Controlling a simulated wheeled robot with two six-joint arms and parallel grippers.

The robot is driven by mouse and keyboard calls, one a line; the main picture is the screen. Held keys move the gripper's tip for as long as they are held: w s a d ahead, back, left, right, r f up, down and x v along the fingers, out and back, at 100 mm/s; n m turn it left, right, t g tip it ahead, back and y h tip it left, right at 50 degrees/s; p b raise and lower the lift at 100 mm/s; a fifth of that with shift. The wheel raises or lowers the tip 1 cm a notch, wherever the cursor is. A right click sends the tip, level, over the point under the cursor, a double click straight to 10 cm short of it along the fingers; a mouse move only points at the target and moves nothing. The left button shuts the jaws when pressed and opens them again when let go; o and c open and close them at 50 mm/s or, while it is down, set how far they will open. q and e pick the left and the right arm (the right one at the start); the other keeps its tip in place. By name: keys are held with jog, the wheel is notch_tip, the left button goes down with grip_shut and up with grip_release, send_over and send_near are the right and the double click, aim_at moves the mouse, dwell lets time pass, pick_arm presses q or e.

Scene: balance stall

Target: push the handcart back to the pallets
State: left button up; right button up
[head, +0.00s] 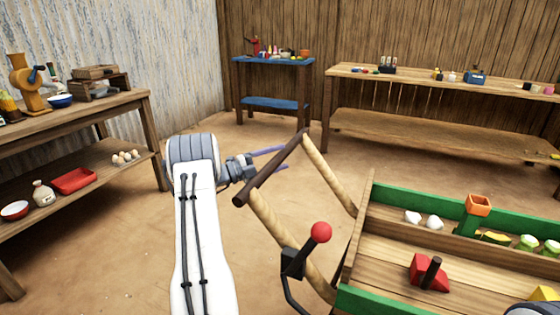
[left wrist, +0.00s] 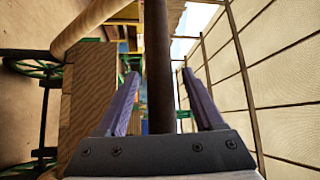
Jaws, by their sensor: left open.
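The handcart (head: 356,262) stands at the lower right of the head view, with a wooden bed and green side boards. Two pale wooden shafts reach from it toward the upper left, joined by a dark round crossbar (head: 268,170). My left gripper (head: 284,157) is open at this crossbar, its purple fingers on either side of it. In the left wrist view the crossbar (left wrist: 159,70) runs upright between the spread fingers, with gaps visible at both sides. A lever with a red knob (head: 320,232) rises by the near shaft. My right gripper is not in view. No pallets can be made out.
A wooden shelf table (head: 125,100) stands left. A blue table (head: 272,103) and a long bench (head: 440,82) stand along the back wall. Bare floor lies between.

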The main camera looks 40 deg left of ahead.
pick_arm(q)
jog(key=shift+w+d, duration=0.2)
jog(key=shift+w, duration=0.15)
grip_shut()
dwell(1.2)
